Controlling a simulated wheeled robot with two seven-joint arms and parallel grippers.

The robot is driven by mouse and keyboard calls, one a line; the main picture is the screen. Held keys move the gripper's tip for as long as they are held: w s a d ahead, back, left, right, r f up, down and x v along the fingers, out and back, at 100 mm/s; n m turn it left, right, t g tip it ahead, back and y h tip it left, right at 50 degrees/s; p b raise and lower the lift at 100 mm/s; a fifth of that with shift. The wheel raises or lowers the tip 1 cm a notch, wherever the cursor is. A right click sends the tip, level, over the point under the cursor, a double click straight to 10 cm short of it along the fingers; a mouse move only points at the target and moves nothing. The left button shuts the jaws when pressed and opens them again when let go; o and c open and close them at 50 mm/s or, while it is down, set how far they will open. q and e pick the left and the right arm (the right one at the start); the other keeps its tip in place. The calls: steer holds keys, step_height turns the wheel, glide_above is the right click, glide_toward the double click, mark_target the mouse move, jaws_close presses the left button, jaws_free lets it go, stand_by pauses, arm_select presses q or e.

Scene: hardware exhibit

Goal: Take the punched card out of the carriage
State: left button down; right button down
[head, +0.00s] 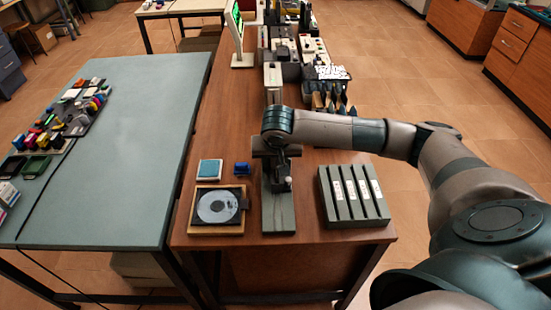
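A long grey-green device (279,220), which may be the carriage, lies near the front of the brown table. My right arm reaches in from the right, and my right gripper (276,160) points down over the far part of this device. The fingertips blend with dark parts of the device, so I cannot tell whether they are open or shut, or touching anything. I cannot make out a punched card; the gripper and wrist cover the place behind them. My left gripper is not in view.
A disc in a square holder (217,207) lies left of the device, with a teal block (210,169) and small blue piece (242,168) behind it. A grey-green table (135,130) is at left.

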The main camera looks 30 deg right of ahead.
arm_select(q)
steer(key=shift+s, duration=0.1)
arm_select(e)
steer(key=shift+r, duration=0.1)
